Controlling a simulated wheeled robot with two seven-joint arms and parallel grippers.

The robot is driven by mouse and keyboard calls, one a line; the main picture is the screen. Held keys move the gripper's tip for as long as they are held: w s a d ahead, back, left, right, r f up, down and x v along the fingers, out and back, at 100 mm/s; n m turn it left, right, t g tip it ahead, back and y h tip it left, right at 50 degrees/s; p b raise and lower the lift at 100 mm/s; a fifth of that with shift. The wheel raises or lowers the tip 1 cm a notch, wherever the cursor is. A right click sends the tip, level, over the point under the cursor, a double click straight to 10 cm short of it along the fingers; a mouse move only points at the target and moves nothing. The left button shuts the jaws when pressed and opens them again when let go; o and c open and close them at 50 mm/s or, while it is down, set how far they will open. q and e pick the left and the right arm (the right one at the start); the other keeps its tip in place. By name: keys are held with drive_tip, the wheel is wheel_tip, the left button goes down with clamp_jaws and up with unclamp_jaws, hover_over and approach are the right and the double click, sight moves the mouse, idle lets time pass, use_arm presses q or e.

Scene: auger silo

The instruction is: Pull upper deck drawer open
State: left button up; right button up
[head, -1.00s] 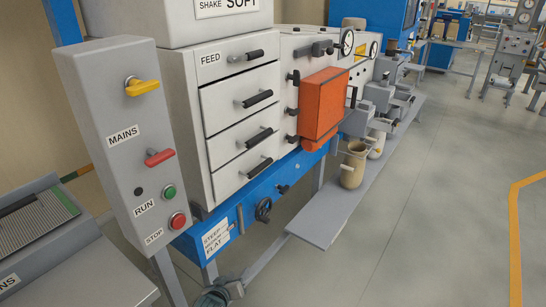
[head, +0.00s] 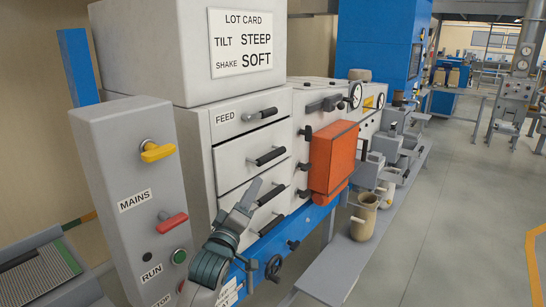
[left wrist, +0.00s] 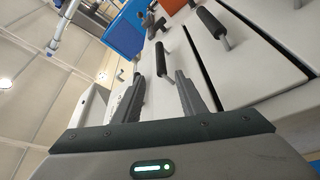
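A cream cabinet holds a stack of closed drawers with black bar handles. The top one is the drawer labelled FEED (head: 228,117); under it is a second drawer (head: 230,166) with its handle (head: 270,156). No label naming the upper deck is readable. My left gripper (head: 251,191) is raised in front of the lower drawers, left of the third handle (head: 272,195), and hides part of those fronts. In the left wrist view the gripper (left wrist: 160,76) is open and empty; a black handle (left wrist: 161,58) lies between and beyond its fingertips. My right gripper is not in view.
A grey control post (head: 130,180) with yellow and red levers stands close left of my left arm. An orange box (head: 333,160) sticks out right of the drawers. A blue rail with a handwheel (head: 273,267) runs below. Open floor lies right.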

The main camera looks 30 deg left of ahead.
sight(271, 156)
use_arm(q)
drive_tip(key=shift+w, duration=0.1)
drive_tip(key=p+x, duration=0.5)
drive_tip(key=x, duration=1)
drive_tip(key=shift+w+a+r+p, duration=0.1)
drive_tip(key=shift+w+p, duration=0.1)
drive_tip(key=shift+p, duration=0.15)
drive_tip(key=shift+x, duration=0.8)
drive_tip(key=shift+w, duration=0.1)
clamp_jaws()
